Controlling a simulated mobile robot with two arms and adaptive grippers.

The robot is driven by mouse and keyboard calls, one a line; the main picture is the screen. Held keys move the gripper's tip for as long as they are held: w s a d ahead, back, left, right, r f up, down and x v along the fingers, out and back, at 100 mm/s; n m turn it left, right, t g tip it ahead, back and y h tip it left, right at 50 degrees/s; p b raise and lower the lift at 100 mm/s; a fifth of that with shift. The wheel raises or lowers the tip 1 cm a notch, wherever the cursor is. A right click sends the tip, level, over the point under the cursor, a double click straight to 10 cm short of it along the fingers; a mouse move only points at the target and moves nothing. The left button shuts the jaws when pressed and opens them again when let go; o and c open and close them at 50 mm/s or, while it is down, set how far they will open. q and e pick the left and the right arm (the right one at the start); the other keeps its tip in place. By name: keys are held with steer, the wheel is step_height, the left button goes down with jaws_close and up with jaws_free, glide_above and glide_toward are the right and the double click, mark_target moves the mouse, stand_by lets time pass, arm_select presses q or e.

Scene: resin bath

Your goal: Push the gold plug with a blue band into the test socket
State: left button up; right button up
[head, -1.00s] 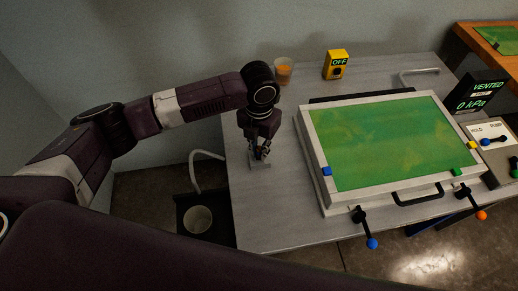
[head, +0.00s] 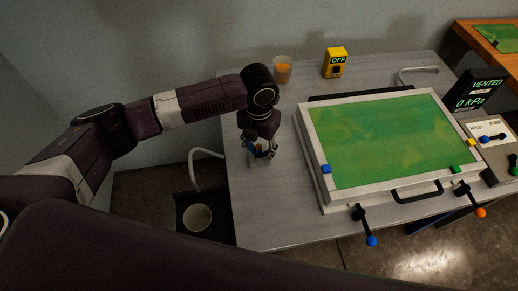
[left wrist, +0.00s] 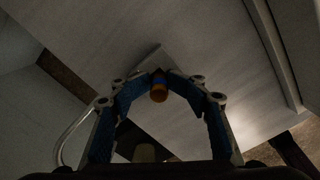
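In the head view my left gripper (head: 261,154) points down at the left part of the grey table. In the left wrist view its blue-padded fingers (left wrist: 159,76) close in from both sides on the gold plug with a blue band (left wrist: 158,91). The fingertips look to be at the band, with the gold end toward the camera. A pale grey block (left wrist: 149,60), apparently the test socket, lies just beyond the plug. The contact between plug and socket is hidden. My right gripper is not in view.
A green-topped framed box (head: 390,140) with a black handle and levers fills the table's right side. A cup (head: 283,70) and a yellow box reading OFF (head: 336,64) stand at the back. A bucket (head: 197,218) is below the table's left edge.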

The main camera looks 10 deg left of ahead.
mark_target(259, 147)
arm_select(q)
steer(key=shift+s+a+f, duration=0.15)
steer(key=shift+s+f, duration=0.05)
steer(key=shift+f, duration=0.05)
step_height(259, 147, up, 14)
steer(key=b, duration=0.1)
steer(key=shift+w+f, duration=0.15)
steer(key=shift+w, duration=0.05)
steer(key=shift+f, duration=0.1)
stand_by(0.5)
